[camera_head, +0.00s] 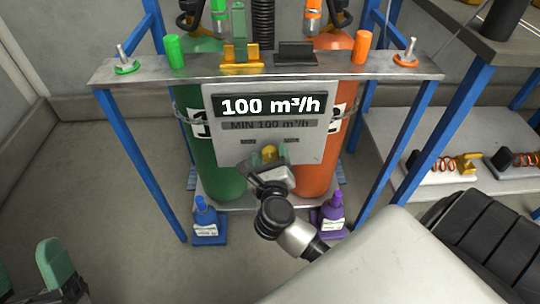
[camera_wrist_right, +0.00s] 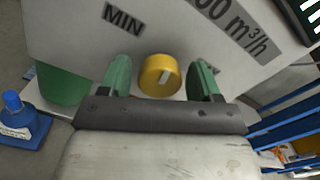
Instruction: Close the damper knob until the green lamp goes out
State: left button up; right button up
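The yellow damper knob (camera_wrist_right: 159,75) sits on the grey panel (camera_head: 222,152), with a pale mark on its face. The panel's display (camera_head: 270,106) reads 100 m³/h, above a line reading MIN 100 m³/h. My right gripper (camera_wrist_right: 161,63) has its green fingers on either side of the knob, with narrow gaps apparent; contact cannot be told. In the head view its wrist partly hides the knob (camera_head: 269,151). My left gripper (camera_head: 29,272) is at the lower left, fingers apart and empty. I cannot make out a lit green lamp; a green cylinder (camera_head: 174,51) stands on the rail.
A green gas cylinder (camera_head: 216,180) and an orange one (camera_head: 316,178) stand behind the panel. Blue frame legs (camera_head: 140,165) flank them. A blue bottle (camera_head: 204,222) and a purple bottle (camera_head: 333,216) stand low in front. A shelf (camera_head: 430,195) with springs is at right.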

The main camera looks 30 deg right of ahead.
jog(key=shift+o, duration=0.4)
jog(key=shift+s, duration=0.1)
jog(key=shift+s+a, duration=0.2)
jog(key=shift+s, duration=0.1)
pick_arm(q)
jog(key=w+f+g+y+p, duration=0.1)
jog(key=w+f+g, duration=0.1)
jog(key=g, duration=0.1)
jog(key=shift+w+d+f, duration=0.1)
jog(key=shift+w+f, duration=0.25)
jog(key=shift+f, duration=0.05)
pick_arm(e)
jog(key=v, duration=1)
